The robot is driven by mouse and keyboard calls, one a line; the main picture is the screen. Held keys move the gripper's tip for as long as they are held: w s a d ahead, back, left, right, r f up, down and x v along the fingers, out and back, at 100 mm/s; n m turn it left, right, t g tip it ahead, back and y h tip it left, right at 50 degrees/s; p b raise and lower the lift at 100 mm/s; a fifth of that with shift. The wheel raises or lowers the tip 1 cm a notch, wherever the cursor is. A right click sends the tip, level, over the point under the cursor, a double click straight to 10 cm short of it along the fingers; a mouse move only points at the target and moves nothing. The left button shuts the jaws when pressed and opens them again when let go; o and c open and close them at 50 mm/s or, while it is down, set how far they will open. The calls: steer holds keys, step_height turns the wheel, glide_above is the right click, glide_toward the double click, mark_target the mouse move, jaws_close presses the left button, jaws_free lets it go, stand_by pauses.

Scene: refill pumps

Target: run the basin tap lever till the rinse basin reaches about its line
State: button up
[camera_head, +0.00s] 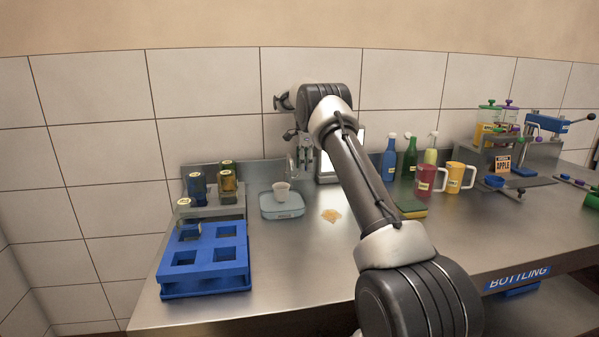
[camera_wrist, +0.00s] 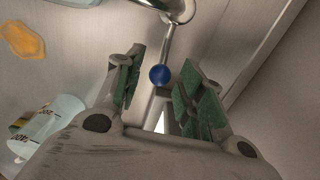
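In the wrist view a thin metal lever with a blue ball end (camera_wrist: 160,75) runs down from a shiny metal body (camera_wrist: 170,8), which looks like the tap. My gripper (camera_wrist: 158,85) is open, with its green pads on either side of the blue ball. Gaps show between the ball and both pads.
An orange patch (camera_head: 331,215) lies in front. A blue rack (camera_head: 206,258) and dark bottles stand left. Bottles, a red mug (camera_head: 428,183) and a yellow mug (camera_head: 458,178) stand right of my arm.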

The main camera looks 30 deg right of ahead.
jaws_close()
steer(key=shift+s, duration=0.1)
